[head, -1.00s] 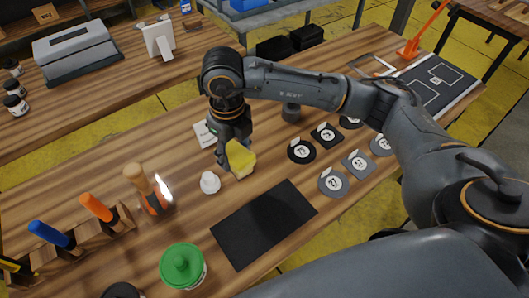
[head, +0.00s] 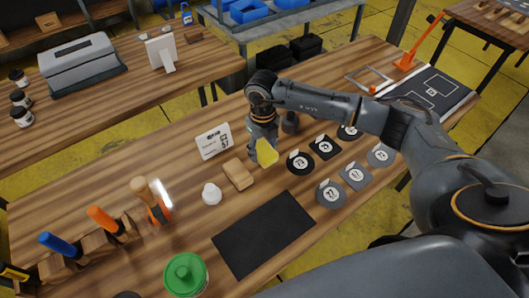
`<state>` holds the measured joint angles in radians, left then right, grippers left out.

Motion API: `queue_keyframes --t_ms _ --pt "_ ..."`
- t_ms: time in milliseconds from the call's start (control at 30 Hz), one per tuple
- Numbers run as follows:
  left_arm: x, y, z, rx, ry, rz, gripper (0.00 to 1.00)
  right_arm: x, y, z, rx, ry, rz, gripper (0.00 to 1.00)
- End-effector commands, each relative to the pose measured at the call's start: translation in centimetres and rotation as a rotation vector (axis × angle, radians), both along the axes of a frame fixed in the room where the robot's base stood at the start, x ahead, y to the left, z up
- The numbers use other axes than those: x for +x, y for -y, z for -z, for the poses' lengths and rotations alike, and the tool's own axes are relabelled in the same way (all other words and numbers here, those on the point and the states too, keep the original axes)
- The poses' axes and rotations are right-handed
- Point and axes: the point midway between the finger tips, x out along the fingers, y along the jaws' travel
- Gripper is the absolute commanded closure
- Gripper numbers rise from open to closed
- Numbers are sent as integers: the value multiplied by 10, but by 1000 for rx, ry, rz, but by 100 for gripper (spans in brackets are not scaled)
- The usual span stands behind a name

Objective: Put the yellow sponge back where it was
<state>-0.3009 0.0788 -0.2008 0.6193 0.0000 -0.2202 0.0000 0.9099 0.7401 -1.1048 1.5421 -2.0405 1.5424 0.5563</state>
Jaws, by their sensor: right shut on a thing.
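The yellow sponge (head: 267,153) is in my right gripper (head: 262,150), which is shut on it. The gripper points down over the wooden table, between a tan wooden block (head: 238,174) and the round black patches. The gripper hides part of the sponge, and I cannot tell whether the sponge touches the table. My left gripper is not in view.
A white card (head: 213,142) stands behind the block. A white knob-like piece (head: 211,194) and a black mat (head: 263,234) are nearer. Black and grey patches (head: 330,193) lie to the right. A green-lidded jar (head: 185,275) and handled tools (head: 108,222) are at the left front.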

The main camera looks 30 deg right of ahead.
Motion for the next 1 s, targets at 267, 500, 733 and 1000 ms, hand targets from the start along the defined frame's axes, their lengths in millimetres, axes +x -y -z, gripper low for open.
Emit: queue_keyframes --t_ms 267,500,733,1000 --pt "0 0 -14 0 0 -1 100 2 7 27 -1 -5 0 78" --pt "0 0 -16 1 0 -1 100 4 7 41 0 0 -1 78" --pt "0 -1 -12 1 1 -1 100 4 7 45 0 -1 -1 78" --pt "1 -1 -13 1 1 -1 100 4 7 43 0 0 0 26"
